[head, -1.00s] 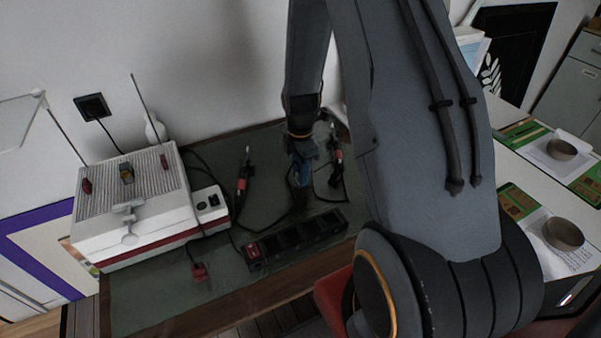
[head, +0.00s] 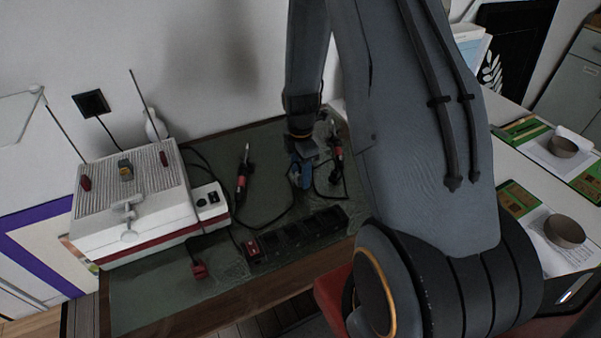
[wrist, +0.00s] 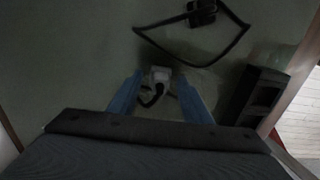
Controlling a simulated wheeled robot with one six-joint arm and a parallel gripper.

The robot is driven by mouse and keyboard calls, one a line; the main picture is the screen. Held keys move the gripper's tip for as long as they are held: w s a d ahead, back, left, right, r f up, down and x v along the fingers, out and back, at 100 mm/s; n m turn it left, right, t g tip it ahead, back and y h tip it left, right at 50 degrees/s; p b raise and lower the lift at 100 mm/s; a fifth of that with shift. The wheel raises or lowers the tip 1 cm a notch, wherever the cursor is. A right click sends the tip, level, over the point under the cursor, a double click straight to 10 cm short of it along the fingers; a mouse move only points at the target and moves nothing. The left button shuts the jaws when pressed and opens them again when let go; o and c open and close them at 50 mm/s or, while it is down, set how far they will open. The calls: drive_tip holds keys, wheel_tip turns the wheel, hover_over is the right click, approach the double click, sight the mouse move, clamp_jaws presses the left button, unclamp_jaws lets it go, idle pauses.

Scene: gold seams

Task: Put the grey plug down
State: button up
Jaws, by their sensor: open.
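The grey plug (wrist: 160,75) shows in the wrist view as a small pale grey block with a dark cord curling below it. It lies on or very near the dark green mat, between and slightly beyond my fingertips. My gripper (wrist: 158,90) is open, with a blue finger on each side of the plug and a gap on both sides. In the head view my gripper (head: 301,178) hangs low over the bench, behind the power strip. I cannot make out the plug in that view.
A black power strip (head: 300,236) with a red switch (head: 253,248) lies in front of my gripper; it also shows at the right of the wrist view (wrist: 258,97). A red-handled tool (head: 241,185), cords and a white-and-red box (head: 135,210) are to the left.

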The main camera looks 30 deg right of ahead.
sight(300, 172)
wheel_tip(300, 172, up, 12)
drive_tip(key=b, duration=0.2)
drive_tip(key=s+a+r+m, duration=0.2)
drive_tip(key=s+a+m, duration=0.3)
drive_tip(key=s+m, duration=0.2)
drive_tip(key=s+a+r+m+t, duration=0.1)
drive_tip(key=s+a+r+m, duration=0.1)
drive_tip(key=s+a+m, duration=0.3)
drive_tip(key=s+m, duration=0.3)
drive_tip(key=m, duration=0.3)
drive_tip(key=shift+a+r, duration=0.3)
idle(0.7)
